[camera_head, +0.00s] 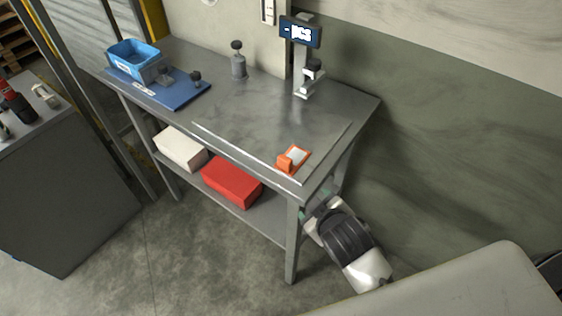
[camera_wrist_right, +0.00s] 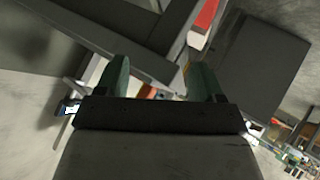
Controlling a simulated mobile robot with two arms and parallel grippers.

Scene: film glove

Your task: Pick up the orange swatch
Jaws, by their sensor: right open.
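An orange swatch (camera_head: 284,161) with a pale patch on it lies on the grey metal table (camera_head: 250,118), close to its front right corner. My right gripper (camera_head: 315,200) is beside the table's front right leg, apparently lower than the tabletop, and apart from the swatch. In the right wrist view its two green fingers (camera_wrist_right: 152,82) are spread with no object held. A small orange patch (camera_wrist_right: 149,91) shows between them; I cannot tell whether it is the swatch. My left gripper is not in view.
A blue bin (camera_head: 133,62) and blue board (camera_head: 185,95) are at the table's left. A grey knobbed weight (camera_head: 238,66) and a post with a display (camera_head: 300,33) stand at the back. A red box (camera_head: 231,181) and white box (camera_head: 180,148) sit on the lower shelf.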

